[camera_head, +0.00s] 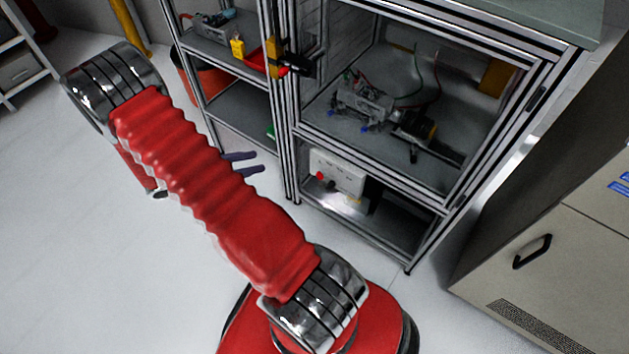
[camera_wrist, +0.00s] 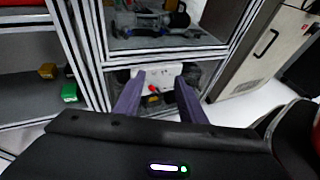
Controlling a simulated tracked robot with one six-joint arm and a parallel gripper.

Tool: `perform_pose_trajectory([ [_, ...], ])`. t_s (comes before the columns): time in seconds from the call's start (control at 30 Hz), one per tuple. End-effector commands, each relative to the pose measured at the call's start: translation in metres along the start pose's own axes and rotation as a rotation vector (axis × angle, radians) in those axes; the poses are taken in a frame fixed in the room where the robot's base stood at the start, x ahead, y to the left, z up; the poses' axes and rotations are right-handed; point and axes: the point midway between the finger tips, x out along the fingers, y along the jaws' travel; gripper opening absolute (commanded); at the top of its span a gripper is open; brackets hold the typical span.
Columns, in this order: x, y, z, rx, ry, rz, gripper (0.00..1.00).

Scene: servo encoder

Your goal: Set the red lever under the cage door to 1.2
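A white box (camera_head: 338,172) with a red lever (camera_head: 320,175) on its front left stands on the lower shelf of the metal frame, under the cage door. My gripper (camera_head: 260,161) is open and empty, its two purple fingers pointing right towards the frame. It is left of the box and apart from it. In the wrist view the fingers (camera_wrist: 160,79) frame the white box (camera_wrist: 166,78), with the red lever (camera_wrist: 152,88) between them. The lever's scale and its setting are too small to read.
The cage (camera_head: 400,115) above holds a mechanism with wires behind its door. A frame post (camera_head: 284,150) stands just left of the box. A shelf rack (camera_head: 235,105) is further left, and a beige cabinet (camera_head: 550,270) is at the right. The floor before the frame is clear.

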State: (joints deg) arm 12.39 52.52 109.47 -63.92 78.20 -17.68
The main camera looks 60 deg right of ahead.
Motion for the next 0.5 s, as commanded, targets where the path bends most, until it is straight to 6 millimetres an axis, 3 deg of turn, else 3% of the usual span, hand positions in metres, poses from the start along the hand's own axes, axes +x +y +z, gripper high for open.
perform_pose_trajectory([
  [0.5,0.081,0.002,-0.094,-0.323,-0.233,0.087,0.37],
])
